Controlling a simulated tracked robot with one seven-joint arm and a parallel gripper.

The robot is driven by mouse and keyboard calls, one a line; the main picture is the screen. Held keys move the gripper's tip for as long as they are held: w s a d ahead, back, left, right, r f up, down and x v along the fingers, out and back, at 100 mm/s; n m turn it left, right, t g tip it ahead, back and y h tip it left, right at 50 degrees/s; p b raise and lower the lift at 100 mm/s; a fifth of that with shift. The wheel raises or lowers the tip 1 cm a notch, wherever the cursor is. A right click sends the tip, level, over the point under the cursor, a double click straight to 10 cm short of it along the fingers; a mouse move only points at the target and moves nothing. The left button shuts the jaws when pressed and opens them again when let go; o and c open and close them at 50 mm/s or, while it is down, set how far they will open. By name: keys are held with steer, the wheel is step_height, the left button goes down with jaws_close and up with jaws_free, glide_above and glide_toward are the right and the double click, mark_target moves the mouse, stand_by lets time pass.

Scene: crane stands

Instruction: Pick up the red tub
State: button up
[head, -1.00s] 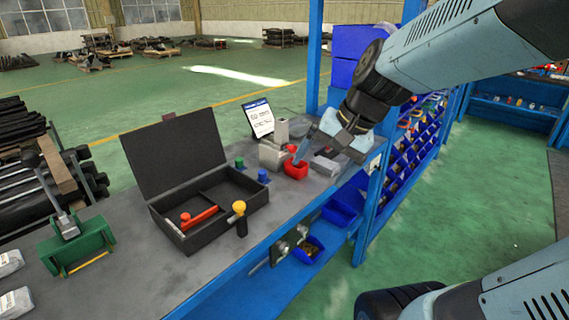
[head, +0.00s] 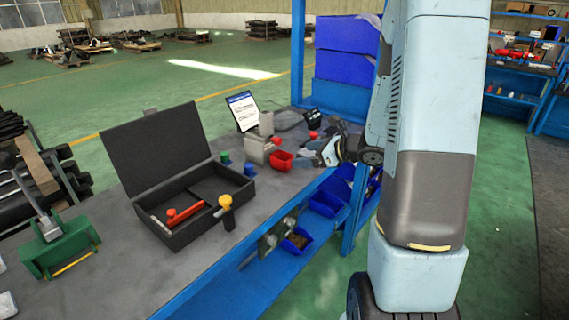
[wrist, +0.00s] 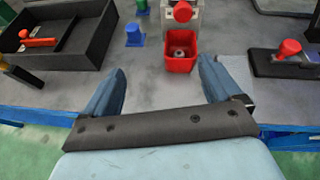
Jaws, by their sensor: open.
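The red tub (head: 281,160) stands upright on the grey bench top, just in front of a grey block-like device with a red knob. In the wrist view the red tub (wrist: 180,55) is open at the top, with a small grey metal part inside. My gripper (head: 312,158) is at the right of the tub in the head view, low over the bench edge. In the wrist view my gripper (wrist: 163,83) is open and empty, with the tub ahead of and beyond the fingertips, a little right of centre.
A black open case (head: 190,208) with a red-handled tool lies left on the bench. Blue (head: 249,170) and green (head: 225,158) pieces stand between case and tub. A black plate with a red knob (wrist: 289,49) lies right of the tub. A tilted white sheet (head: 243,109) stands behind.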

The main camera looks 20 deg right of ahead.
steer(key=d+f+m, duration=0.1)
steer(key=w+d+f+m+t+h, duration=0.1)
steer(key=shift+w+d+f+m, duration=0.3)
steer(key=shift+d, duration=0.1)
glide_toward(282, 159)
steer(key=a, duration=0.1)
steer(key=w+a, duration=0.1)
steer(key=a, duration=0.1)
steer(key=shift+f, duration=0.2)
steer(key=x, duration=0.4)
steer(key=shift+a+f, duration=0.15)
steer(key=shift+a, duration=0.2)
steer(key=shift+w+a+f, duration=0.15)
steer(key=shift+w+a, duration=0.1)
steer(key=shift+w, duration=0.05)
steer(key=shift+c, duration=0.4)
steer(key=c, duration=1)
